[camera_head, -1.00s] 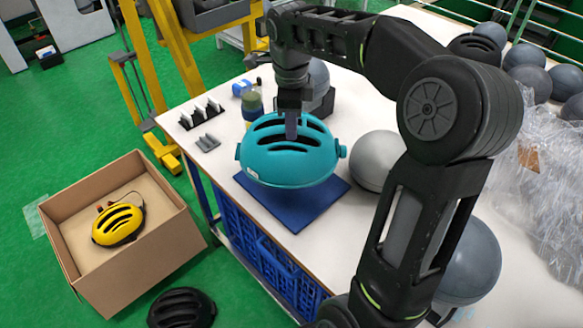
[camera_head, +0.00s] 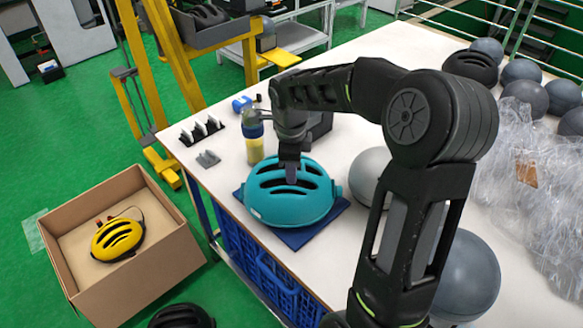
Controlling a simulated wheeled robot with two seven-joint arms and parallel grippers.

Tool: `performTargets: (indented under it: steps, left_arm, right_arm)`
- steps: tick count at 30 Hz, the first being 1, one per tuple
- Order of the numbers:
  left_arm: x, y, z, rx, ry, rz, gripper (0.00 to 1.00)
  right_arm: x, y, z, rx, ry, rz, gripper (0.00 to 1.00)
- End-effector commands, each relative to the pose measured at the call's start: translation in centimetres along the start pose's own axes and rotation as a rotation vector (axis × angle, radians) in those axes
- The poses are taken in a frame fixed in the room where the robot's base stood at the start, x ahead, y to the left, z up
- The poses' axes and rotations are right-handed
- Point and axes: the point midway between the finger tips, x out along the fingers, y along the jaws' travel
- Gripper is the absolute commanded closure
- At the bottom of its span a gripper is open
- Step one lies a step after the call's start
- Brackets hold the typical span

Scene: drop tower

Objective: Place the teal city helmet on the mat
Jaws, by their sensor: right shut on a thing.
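The teal city helmet (camera_head: 288,205) is upright over the blue mat (camera_head: 318,222) on the white table, and looks to be resting on it or only just above it. It covers most of the mat; the mat's front and right corners show. My right gripper (camera_head: 291,178) points down into the helmet's top vents and is shut on the helmet. The fingertips are partly hidden in the vent. My left gripper is not in view.
A grey ball (camera_head: 371,177) stands close to the right of the helmet. A bottle with yellow contents (camera_head: 255,148) and black racks (camera_head: 203,130) stand behind left. A cardboard box (camera_head: 172,262) with a yellow helmet (camera_head: 118,240) is on the floor at left. Clear plastic wrap (camera_head: 530,180) lies right.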

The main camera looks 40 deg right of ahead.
Motion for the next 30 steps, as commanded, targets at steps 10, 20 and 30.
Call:
performTargets:
  steps: [10,20,30]
  left_arm:
    - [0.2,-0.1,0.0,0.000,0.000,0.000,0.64]
    - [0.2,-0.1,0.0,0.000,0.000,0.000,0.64]
    - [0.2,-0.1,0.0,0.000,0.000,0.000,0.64]
  right_arm:
    - [0.2,0.0,0.0,0.000,-0.001,-0.001,0.76]
    - [0.1,0.0,0.0,0.000,-0.001,-0.001,0.56]
    - [-1.6,-0.1,0.1,-0.001,-0.002,-0.004,0.56]
